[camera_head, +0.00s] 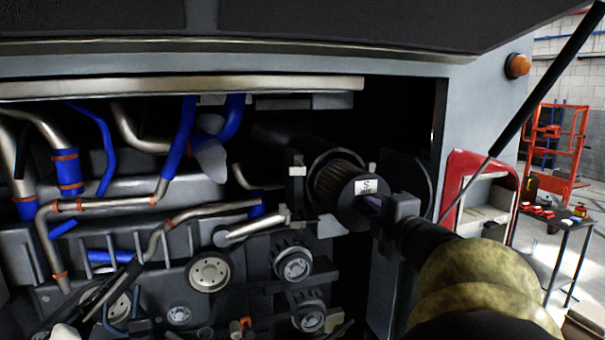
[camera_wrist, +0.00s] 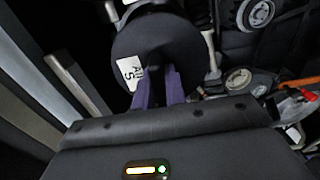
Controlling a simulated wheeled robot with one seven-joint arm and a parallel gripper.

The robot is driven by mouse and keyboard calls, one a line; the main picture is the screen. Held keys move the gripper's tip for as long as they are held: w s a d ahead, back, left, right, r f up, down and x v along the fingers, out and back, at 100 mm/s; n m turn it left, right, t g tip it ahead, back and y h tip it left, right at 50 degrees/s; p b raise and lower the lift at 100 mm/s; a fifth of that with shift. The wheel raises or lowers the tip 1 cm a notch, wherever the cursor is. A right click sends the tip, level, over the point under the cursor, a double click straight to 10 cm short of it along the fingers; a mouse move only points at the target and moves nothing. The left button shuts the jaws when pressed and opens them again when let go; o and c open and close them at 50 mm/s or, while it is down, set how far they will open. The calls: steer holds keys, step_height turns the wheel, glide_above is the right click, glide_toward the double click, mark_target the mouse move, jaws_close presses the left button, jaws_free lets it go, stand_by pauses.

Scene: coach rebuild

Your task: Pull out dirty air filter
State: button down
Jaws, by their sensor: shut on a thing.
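The air filter (camera_head: 335,185) is a dark pleated cylinder with a black end cap and a white label. In the head view it sticks partly out of its round black housing (camera_head: 318,160) in the engine bay. In the wrist view its round end cap (camera_wrist: 185,50) fills the upper middle, with the label at its left. My gripper (camera_head: 374,203) comes from the right and is at the cap's front face.
Blue hoses and metal pipes (camera_head: 70,175) fill the bay at left. Pulleys (camera_head: 293,264) sit below the filter. The bay's right side wall (camera_head: 440,140) stands close to my arm.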

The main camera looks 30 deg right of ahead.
steer(key=shift+v, duration=1.8)
